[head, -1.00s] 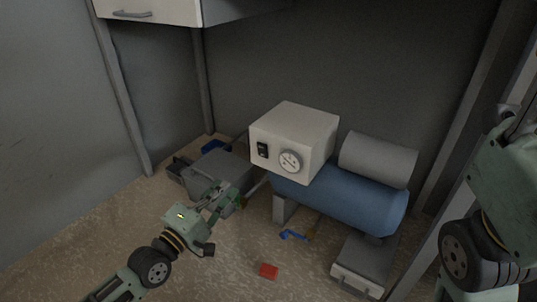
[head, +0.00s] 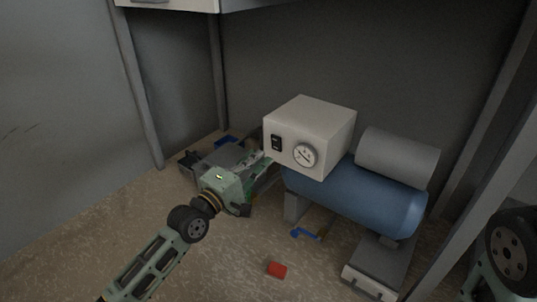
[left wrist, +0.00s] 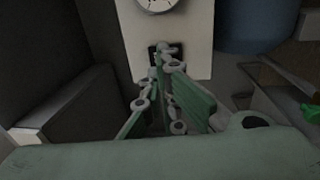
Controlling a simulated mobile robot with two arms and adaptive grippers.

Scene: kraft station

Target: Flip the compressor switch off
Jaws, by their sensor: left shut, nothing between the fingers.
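The compressor has a blue tank (head: 370,198) and a white control box (head: 318,122). On the box's front face are a black rocker switch (head: 276,142) and a round gauge (head: 305,155). My left gripper (head: 265,161) is shut and empty, just below and left of the switch in the head view. In the left wrist view, my left fingertips (left wrist: 166,52) overlap the dark switch (left wrist: 153,57) and partly hide it. I cannot tell whether they touch it or which way the rocker is set. My right gripper is out of view.
A grey toolbox (head: 225,158) stands behind my left gripper. A red block (head: 277,270) and a blue tool (head: 305,234) lie on the floor. A grey drawer case (head: 372,280) sits at front right. A cabinet hangs above; metal posts stand on both sides.

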